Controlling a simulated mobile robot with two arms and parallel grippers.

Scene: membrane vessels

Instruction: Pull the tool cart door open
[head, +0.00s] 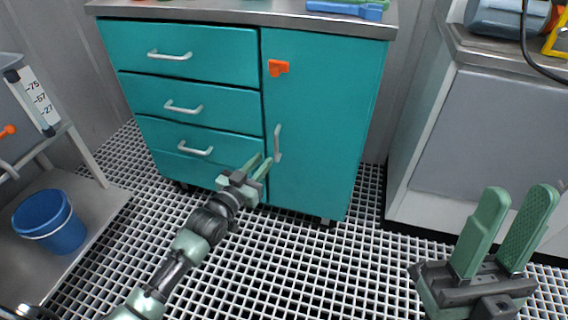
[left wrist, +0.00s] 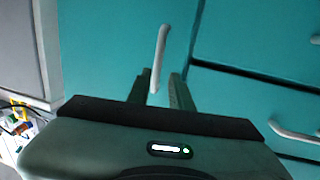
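The teal tool cart has a tall door (head: 322,125) on its right side, which looks closed. A pale vertical bar handle (head: 277,143) is on the door's left edge, with an orange latch (head: 278,67) above it. My left gripper (head: 261,161) is open at the handle's lower left. In the left wrist view, the handle (left wrist: 161,55) runs down to between the two spread fingers (left wrist: 159,88); I cannot tell whether they touch it. My right gripper (head: 518,205) is open and empty at the lower right, away from the cart.
Drawers with bar handles (head: 170,55) fill the cart's left side. A grey cabinet (head: 490,140) stands to the right, past a gap. A blue bucket (head: 50,222) sits on a shelf at left. The grated floor (head: 300,260) before the door is clear apart from my arms.

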